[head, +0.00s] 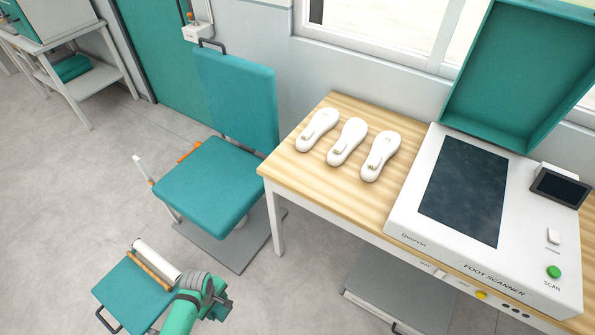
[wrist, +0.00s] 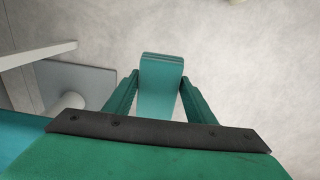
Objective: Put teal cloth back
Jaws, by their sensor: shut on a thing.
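My gripper (head: 224,301) is low at the bottom of the head view, in front of the teal chair. In the wrist view my gripper (wrist: 160,92) has its two fingers closed on the sides of a teal cloth (wrist: 161,72). The cloth looks like a narrow folded block with layered edges, held clear above the grey floor. Another folded teal stack (head: 72,68) lies on the lower shelf of the white cart (head: 98,70) at the upper left.
The teal chair (head: 208,180) stands left of the wooden table (head: 300,170). A teal padded piece (head: 133,296) with a white roll is left of my gripper. Floor at left is clear.

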